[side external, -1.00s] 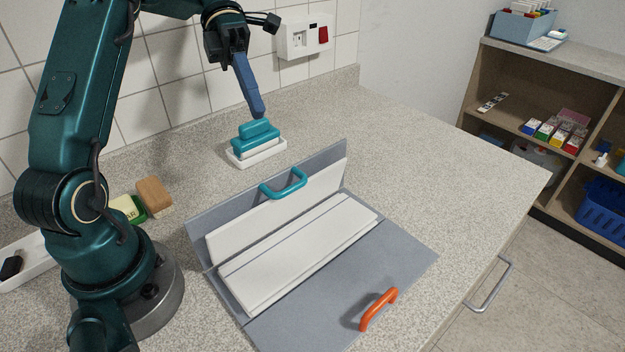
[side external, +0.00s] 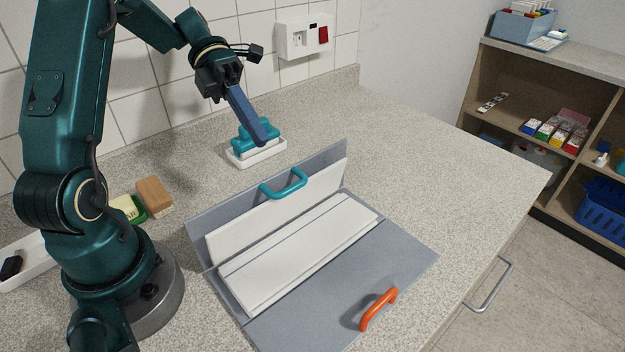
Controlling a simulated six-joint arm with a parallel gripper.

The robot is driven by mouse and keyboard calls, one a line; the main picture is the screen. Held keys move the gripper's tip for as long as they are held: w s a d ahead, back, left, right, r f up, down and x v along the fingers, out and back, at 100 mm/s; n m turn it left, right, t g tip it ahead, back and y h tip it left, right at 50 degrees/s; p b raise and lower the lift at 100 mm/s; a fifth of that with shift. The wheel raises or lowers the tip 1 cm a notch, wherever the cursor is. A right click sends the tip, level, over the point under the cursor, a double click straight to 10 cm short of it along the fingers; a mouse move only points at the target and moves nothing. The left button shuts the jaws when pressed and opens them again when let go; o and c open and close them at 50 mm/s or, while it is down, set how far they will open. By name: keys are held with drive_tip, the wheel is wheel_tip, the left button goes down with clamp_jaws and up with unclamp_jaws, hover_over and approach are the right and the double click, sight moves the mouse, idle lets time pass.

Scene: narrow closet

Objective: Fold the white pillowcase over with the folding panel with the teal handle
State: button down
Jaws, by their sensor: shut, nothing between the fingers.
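The grey folding board lies on the counter. Its far panel (side external: 330,157), with the teal handle (side external: 284,184), stands tilted up, with part of the white pillowcase (side external: 300,252) lying up against it. The rest of the pillowcase lies in folded layers on the middle of the board. The near panel (side external: 400,256) with the orange handle (side external: 379,309) lies flat and bare. My gripper (side external: 262,138) is shut and empty, its blue fingers pointing down behind the raised panel, apart from it and in front of a teal object in a white tray.
The white tray (side external: 262,158) with the teal object (side external: 245,135) stands behind the board. A wooden-backed brush (side external: 154,196) and a green-and-yellow sponge (side external: 128,209) lie to the left. The counter to the right is clear.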

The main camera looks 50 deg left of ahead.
sight(291, 187)
drive_tip(key=x, duration=0.7)
drive_tip(key=shift+d, duration=0.1)
drive_tip(key=d+y, duration=0.2)
drive_tip(key=d, duration=0.1)
drive_tip(key=shift+f+y, duration=0.2)
drive_tip(key=shift+y, duration=0.1)
drive_tip(key=shift+d+f, duration=0.3)
drive_tip(key=shift+d, duration=0.35)
drive_tip(key=v, duration=1.5)
drive_tip(key=shift+y, duration=0.3)
drive_tip(key=x, duration=1.4)
drive_tip(key=shift+s+r, duration=0.1)
drive_tip(key=shift+s, duration=0.05)
